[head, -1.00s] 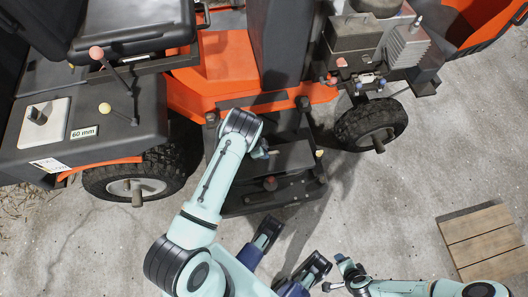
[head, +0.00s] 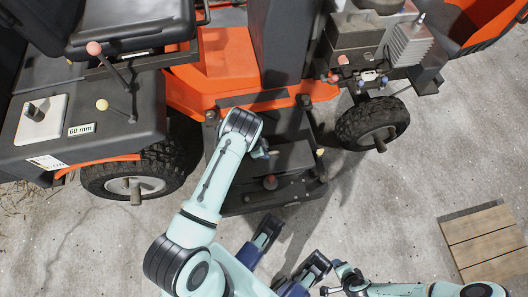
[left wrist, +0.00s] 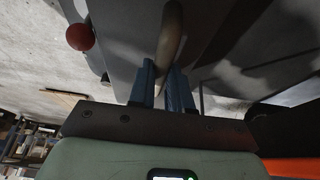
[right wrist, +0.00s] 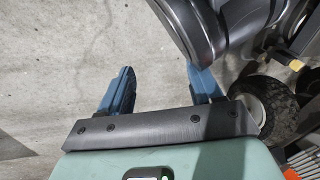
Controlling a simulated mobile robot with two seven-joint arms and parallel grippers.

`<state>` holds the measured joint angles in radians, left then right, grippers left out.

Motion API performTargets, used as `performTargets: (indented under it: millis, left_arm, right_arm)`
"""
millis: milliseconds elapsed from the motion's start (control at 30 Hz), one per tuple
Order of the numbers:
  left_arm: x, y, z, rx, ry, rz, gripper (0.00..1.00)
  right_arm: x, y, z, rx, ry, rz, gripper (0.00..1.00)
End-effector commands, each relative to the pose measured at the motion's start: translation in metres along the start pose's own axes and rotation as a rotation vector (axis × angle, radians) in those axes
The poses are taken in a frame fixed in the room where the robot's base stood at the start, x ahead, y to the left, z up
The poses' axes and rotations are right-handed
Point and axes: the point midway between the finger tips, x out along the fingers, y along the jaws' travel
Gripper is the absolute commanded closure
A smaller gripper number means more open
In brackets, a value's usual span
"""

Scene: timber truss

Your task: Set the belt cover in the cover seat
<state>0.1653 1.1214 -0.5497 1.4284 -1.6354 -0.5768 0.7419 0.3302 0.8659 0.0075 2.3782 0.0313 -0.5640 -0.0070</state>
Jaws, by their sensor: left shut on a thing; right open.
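The orange mower (head: 215,65) stands at the top of the head view. A dark flat panel (head: 290,158), which looks like the belt cover, lies over the black deck (head: 235,205) between its wheels. My left gripper (head: 264,152) is at the panel's left side, partly hidden by its own wrist. In the left wrist view, its fingers (left wrist: 162,82) are shut on a curved handle (left wrist: 172,35) against the grey panel (left wrist: 125,35). The cover seat cannot be told apart, nor whether the panel touches it. My right gripper (right wrist: 160,82) is open and empty, low in the head view.
Wheels (head: 133,182) and (head: 371,122) flank the deck. A wooden pallet (head: 485,240) lies at the right. The concrete floor (head: 390,205) between the mower and pallet is clear.

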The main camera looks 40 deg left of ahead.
Motion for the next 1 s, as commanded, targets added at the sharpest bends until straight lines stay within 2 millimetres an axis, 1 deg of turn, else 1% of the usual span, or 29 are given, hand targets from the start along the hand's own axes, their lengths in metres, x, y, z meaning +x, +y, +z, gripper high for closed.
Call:
performTargets:
  millis: [967,1000]
  left_arm:
    - [0.013,0.000,0.005,0.000,0.001,-0.001,1.00]
    - [0.013,0.000,0.005,0.000,0.001,-0.001,0.75]
  right_arm:
    - [0.014,0.016,0.020,0.018,-0.066,0.030,0.36]
    - [0.014,0.017,0.021,0.018,-0.067,0.030,0.36]
